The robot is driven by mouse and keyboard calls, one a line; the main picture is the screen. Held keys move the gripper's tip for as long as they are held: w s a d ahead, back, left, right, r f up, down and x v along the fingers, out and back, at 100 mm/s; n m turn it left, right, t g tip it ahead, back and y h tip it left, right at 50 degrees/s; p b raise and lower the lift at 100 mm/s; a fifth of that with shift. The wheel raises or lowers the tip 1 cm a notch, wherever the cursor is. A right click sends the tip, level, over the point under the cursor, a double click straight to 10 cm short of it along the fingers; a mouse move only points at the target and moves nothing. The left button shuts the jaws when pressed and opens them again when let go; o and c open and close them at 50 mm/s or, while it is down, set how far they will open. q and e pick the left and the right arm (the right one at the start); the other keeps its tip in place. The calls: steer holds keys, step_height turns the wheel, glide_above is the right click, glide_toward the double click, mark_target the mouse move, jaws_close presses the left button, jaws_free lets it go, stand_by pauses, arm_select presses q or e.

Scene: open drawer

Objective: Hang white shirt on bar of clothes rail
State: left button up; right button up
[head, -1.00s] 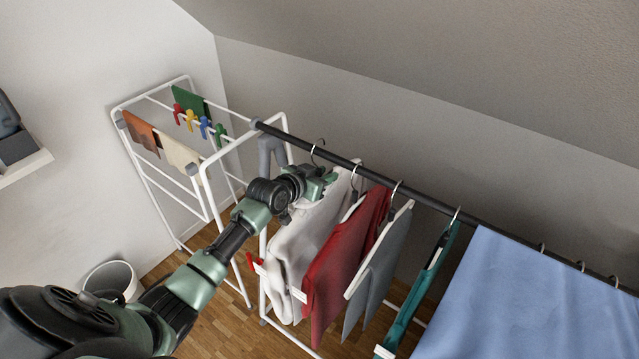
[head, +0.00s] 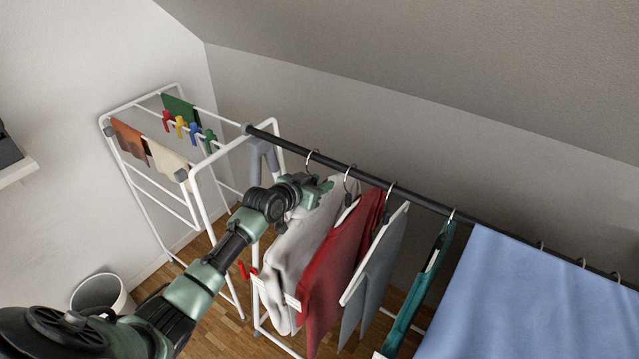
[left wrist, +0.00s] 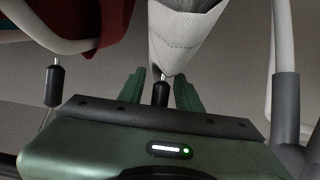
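The white shirt (head: 290,253) hangs on a hanger at the left part of the dark bar (head: 365,176) of the clothes rail. Its hanger hook (head: 312,155) appears to be over the bar. In the left wrist view the shirt (left wrist: 182,35) is above my gripper, with the dark hanger neck (left wrist: 161,92) between the fingers. My left gripper (head: 322,188) is at the top of the shirt just below the bar. In the left wrist view its green fingers (left wrist: 160,91) stand apart with gaps beside the neck. My right gripper is not in view.
A red shirt (head: 335,258), a grey garment (head: 375,262) and a teal garment (head: 422,287) hang to the right, then a blue cloth (head: 520,295). A white drying rack (head: 150,205) with small cloths and pegs stands left. A white bin (head: 100,293) is on the floor.

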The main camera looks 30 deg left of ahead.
arm_select(q)
steer(key=shift+o, duration=1.2)
steer(key=shift+f, duration=0.1)
steer(key=shift+s, duration=0.15)
steer(key=v, duration=0.7)
steer(key=shift+s+r, duration=0.2)
steer(key=shift+s, duration=0.1)
